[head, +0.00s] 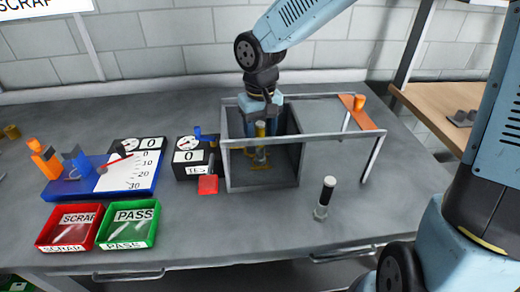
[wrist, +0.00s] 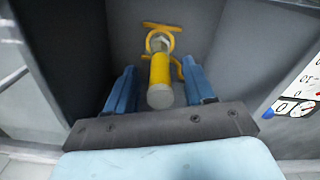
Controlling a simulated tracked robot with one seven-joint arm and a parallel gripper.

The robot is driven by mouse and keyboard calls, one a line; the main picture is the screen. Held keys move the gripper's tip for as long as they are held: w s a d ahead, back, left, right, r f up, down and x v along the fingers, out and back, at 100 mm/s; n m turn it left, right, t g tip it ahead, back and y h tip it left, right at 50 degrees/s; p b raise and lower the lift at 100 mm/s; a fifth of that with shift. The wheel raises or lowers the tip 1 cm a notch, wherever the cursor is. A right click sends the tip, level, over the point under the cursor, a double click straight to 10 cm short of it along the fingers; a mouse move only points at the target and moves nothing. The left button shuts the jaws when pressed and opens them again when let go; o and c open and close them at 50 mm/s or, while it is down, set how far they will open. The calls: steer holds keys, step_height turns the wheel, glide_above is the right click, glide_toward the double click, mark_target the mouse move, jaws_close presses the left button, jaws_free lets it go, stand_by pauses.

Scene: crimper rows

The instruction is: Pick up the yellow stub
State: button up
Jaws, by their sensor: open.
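The yellow stub (wrist: 160,72) is a short yellow cylinder with a pale grey round end. It stands inside an open grey box (head: 262,181) on the bench. In the wrist view it lies between the two blue fingers of my gripper (wrist: 160,85), with a gap on each side. Yellow bracket-like parts (wrist: 158,27) show beyond it. In the head view my gripper (head: 263,112) reaches down into the box from above, and the stub (head: 260,130) shows partly below it; the arm hides some of it.
A grey rail frame (head: 300,139) crosses the box front, with an orange plate (head: 355,103) at right. A black-and-white cylinder (head: 325,196) stands right of the box. Dial units (head: 187,157), a red SCRAP tray (head: 68,247) and a green PASS tray (head: 127,243) sit left.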

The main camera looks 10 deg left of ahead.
steer(key=shift+f, duration=0.85)
jaws_close()
